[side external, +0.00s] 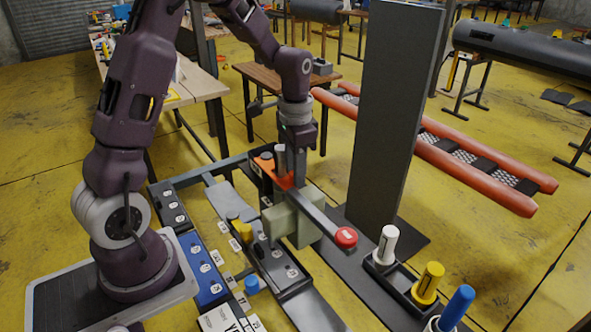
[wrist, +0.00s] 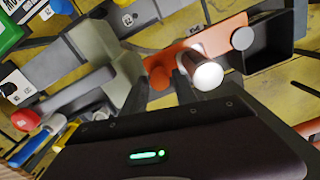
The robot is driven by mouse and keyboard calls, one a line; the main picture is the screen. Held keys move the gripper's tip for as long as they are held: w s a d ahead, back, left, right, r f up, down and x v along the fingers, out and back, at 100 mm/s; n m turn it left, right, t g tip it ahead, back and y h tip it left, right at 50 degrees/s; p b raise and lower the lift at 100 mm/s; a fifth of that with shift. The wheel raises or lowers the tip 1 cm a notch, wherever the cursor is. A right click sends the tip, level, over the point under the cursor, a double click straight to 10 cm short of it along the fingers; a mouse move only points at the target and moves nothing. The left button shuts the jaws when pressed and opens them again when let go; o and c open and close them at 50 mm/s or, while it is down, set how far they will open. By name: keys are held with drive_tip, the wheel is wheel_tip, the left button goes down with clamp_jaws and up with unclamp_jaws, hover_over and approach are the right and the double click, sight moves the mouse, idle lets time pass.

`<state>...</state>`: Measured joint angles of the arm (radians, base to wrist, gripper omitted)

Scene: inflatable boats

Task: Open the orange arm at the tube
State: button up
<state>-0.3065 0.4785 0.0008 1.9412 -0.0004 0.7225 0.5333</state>
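The orange arm (side external: 284,181) is a flat bar near the middle of the dark fixture in the side view, beside a grey-green block (side external: 305,216). In the wrist view the orange arm (wrist: 222,48) runs from upper right down to a rounded end near my fingertips. A pale upright peg (wrist: 207,75) stands beside the right finger. My gripper (side external: 293,168) points down at the orange arm. In the wrist view its fingers (wrist: 162,78) are apart, with the rounded orange end showing between the tips. Contact is unclear. Which part is the task's tube is unclear.
A grey bar with a red cap (side external: 346,237) extends toward the front right. White (side external: 386,245), yellow (side external: 428,283) and blue (side external: 456,307) handles stand in a rack. A tall dark panel (side external: 393,115) rises behind the fixture. A blue block (side external: 205,272) lies near my base.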

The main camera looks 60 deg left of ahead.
clamp_jaws()
idle(1.4)
